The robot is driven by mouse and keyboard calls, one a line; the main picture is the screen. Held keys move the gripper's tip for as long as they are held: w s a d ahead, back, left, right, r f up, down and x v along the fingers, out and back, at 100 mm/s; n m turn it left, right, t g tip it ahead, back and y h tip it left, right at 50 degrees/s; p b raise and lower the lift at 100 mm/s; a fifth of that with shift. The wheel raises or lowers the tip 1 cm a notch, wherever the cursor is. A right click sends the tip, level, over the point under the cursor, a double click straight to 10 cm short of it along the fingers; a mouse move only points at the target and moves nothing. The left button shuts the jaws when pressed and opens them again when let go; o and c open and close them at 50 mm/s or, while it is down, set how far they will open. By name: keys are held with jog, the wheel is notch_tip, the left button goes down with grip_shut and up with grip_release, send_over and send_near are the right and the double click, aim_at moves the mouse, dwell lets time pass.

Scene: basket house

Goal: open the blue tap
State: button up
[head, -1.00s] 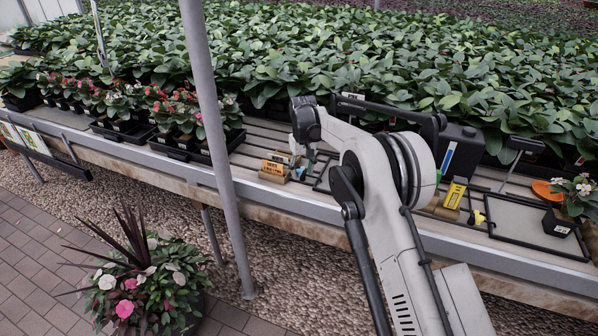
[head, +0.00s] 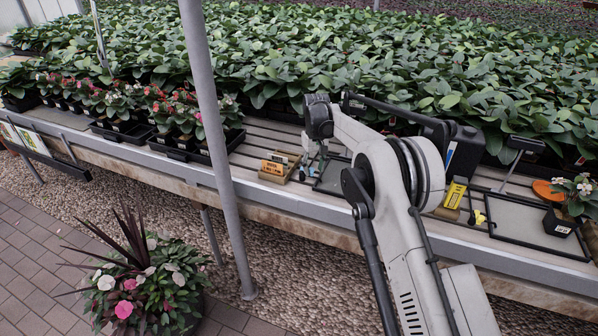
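I cannot make out a blue tap for certain in the head view. My gripper (head: 313,163) points down over the slatted bench (head: 270,132), left of the middle of my arm. It is small and partly hidden below the dark wrist, so I cannot tell whether it is open or shut. Small pale teal bits show around it, and I cannot tell whether they belong to the gripper or to a thing on the bench. A wooden block with an orange label (head: 273,168) stands just left of the gripper.
A dark-framed panel (head: 333,174) lies right of the gripper. Farther right are a black canister (head: 468,150), a yellow-labelled block (head: 455,194), a small yellow piece (head: 478,217), a framed tray (head: 530,226) and a potted plant (head: 560,218). A grey post (head: 212,130) rises in front.

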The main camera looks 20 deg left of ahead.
jog(key=shift+w+d, duration=0.65)
jog(key=shift+d, duration=0.05)
jog(key=shift+s+a, duration=0.2)
notch_tip(320, 180, up, 7)
jog(key=p, duration=0.1)
jog(key=shift+p, duration=0.4)
dwell(1.4)
